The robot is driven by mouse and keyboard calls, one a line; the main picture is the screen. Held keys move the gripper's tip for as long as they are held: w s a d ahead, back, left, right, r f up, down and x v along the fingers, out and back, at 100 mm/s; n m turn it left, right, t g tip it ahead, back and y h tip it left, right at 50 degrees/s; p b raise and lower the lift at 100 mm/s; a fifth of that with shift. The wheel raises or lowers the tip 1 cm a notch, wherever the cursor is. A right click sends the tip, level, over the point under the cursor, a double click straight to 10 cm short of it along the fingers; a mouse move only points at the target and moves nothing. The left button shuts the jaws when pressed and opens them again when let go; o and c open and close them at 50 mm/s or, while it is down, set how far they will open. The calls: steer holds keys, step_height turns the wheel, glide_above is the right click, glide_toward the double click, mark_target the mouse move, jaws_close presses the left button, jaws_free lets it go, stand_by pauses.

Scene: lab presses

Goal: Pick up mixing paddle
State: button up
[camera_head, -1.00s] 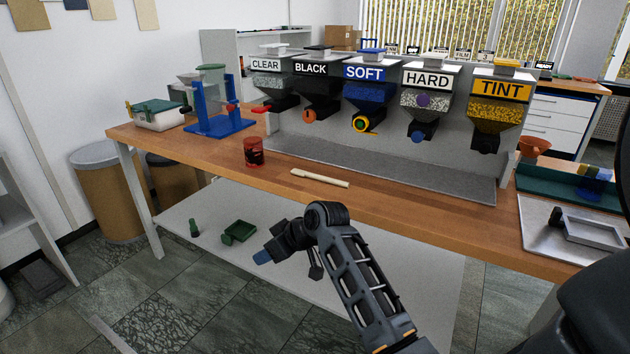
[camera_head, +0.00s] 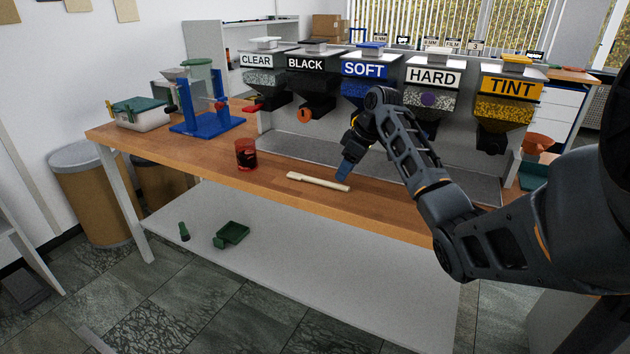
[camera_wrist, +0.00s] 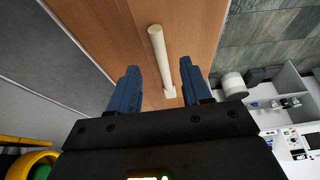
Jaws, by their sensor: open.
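The mixing paddle (camera_head: 318,181) is a pale cream stick lying flat on the wooden bench, near its front edge. In the wrist view the paddle (camera_wrist: 159,55) lies beyond the fingertips, with its far end roughly between them in the picture. My gripper (camera_head: 344,172) is above the bench by the paddle's right end, its blue fingers pointing down. In the wrist view my gripper (camera_wrist: 160,80) is open, with nothing between the blue fingers. The fingers appear apart from the paddle.
A red cup (camera_head: 246,155) stands left of the paddle. Dispensers labelled CLEAR, BLACK, SOFT, HARD and TINT (camera_head: 508,100) line the back, above a grey strip (camera_head: 300,147). A blue press (camera_head: 205,115) stands at the left. The wooden bench (camera_head: 215,165) is clear around the paddle.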

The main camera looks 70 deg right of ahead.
mark_target(319, 182)
steer(key=x, duration=0.5)
steer(key=shift+p, duration=0.3)
steer(key=shift+r, duration=0.1)
steer(key=shift+c, duration=0.3)
jaws_close()
